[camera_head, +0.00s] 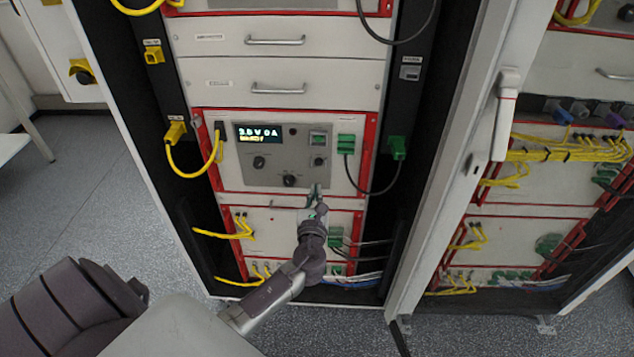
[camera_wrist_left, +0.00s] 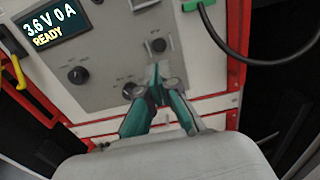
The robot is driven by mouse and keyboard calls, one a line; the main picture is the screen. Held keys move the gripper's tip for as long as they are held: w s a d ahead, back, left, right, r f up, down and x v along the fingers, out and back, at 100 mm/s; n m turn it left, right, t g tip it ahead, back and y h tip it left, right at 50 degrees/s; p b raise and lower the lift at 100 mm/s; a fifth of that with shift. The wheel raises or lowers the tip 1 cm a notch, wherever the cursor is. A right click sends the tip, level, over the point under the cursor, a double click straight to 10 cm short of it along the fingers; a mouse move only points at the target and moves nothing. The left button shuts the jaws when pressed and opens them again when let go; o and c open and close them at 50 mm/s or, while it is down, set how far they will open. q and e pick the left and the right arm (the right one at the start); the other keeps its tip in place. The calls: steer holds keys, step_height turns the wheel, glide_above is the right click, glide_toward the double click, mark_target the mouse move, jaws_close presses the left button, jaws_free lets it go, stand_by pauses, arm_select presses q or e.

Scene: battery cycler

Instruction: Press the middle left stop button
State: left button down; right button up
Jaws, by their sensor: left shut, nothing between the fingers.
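The cycler's grey control panel (camera_head: 275,155) is at the middle of the cabinet, with a lit display (camera_head: 259,134) reading 3.6 V 0 A READY in the wrist view (camera_wrist_left: 55,24). It bears a left black knob (camera_head: 259,162), a lower middle knob (camera_head: 290,180), a right round control (camera_head: 318,161) and a green-lit switch (camera_head: 318,139). I cannot tell which control is the stop button. My left gripper (camera_head: 317,188) is shut and empty at the panel's lower right. In the wrist view its fingertips (camera_wrist_left: 157,68) appear just below the right round control (camera_wrist_left: 158,46); contact cannot be told.
A green plug (camera_head: 396,147) with a black cable hangs right of the panel. A yellow cable (camera_head: 193,173) loops at left. Drawers with handles (camera_head: 278,89) lie above. An open cabinet door (camera_head: 465,150) stands at right.

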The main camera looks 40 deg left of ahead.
arm_select(q)
steer(key=shift+v, duration=2)
steer(key=shift+r, duration=0.1)
